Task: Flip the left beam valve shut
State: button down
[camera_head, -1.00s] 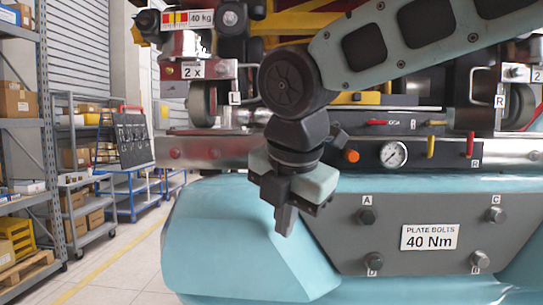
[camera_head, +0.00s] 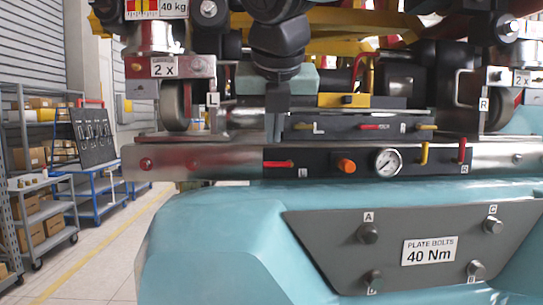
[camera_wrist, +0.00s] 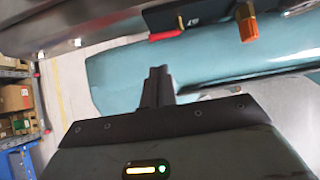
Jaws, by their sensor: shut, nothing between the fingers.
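The left beam valve (camera_head: 278,164) is a red lever at the left end of the dark panel (camera_head: 330,168) on the silver beam. Its handle lies about level. In the wrist view the red lever (camera_wrist: 166,34) shows beyond my fingertips, left of an orange knob. My gripper (camera_head: 275,138) points down in front of the beam area, its tips just above the lever in the picture. In the wrist view the fingers (camera_wrist: 159,72) are together and empty. A gap shows between fingertips and lever there; I cannot tell the depth.
The panel also holds an orange knob (camera_head: 346,166), a gauge (camera_head: 387,162), an upright yellow lever (camera_head: 424,153) and an upright red lever (camera_head: 462,150). A small upper panel (camera_head: 345,128) has red and yellow handles. The teal body (camera_head: 215,235) bulges out below.

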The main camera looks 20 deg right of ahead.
aim_at(276, 164)
jog(key=p+x, duration=0.1)
jog(key=x, duration=0.8)
jog(key=shift+w+d+f, duration=0.1)
jog(key=shift+w+f, duration=0.1)
jog(key=shift+f, duration=0.1)
jog(key=shift+w+p, duration=0.1)
jog(key=shift+p, duration=0.2)
jog(key=shift+r, duration=0.1)
jog(key=shift+y, duration=0.3)
